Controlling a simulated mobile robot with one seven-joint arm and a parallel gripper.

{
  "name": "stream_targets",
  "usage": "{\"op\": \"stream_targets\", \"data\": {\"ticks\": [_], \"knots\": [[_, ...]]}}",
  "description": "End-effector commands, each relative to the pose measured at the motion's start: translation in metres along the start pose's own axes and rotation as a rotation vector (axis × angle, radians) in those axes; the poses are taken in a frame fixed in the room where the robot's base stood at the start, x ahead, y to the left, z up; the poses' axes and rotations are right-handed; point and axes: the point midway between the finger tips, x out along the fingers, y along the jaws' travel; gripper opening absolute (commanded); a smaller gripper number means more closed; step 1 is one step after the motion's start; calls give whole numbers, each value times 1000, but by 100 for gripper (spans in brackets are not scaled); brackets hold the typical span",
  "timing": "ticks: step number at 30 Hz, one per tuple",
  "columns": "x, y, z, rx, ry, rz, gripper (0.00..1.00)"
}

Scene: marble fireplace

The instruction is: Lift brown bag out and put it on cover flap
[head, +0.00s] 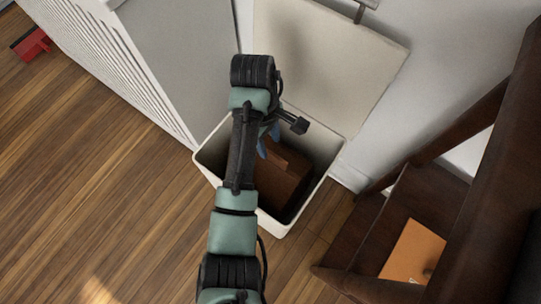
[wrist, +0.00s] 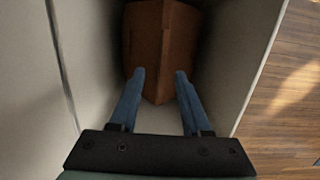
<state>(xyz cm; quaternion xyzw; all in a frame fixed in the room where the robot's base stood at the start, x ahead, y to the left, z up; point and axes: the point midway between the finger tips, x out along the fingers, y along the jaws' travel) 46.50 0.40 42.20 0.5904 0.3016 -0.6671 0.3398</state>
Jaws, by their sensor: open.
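The brown bag (head: 284,172) is inside a white, open-topped bin (head: 276,228). It also shows in the wrist view (wrist: 160,45), below and between my fingers. The cover flap (head: 318,72) is a pale panel tilted up at the bin's back edge. My gripper (wrist: 160,78) is open over the bag, with its two blue fingers apart near the bag's near edge. I cannot tell whether the fingers touch the bag. In the head view my arm covers the left part of the bin and most of my gripper.
A dark wooden stair or shelf (head: 424,200) with an orange-brown sheet (head: 412,251) stands at the right. A white slatted panel (head: 110,60) is at the left. A red object (head: 32,44) lies at the far left. The wooden floor (head: 90,170) on the left is clear.

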Motion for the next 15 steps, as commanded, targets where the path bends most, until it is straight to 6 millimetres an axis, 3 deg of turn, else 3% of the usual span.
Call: {"op": "stream_targets", "data": {"ticks": [15], "knots": [[51,-5,1,2,0,0,48]]}}
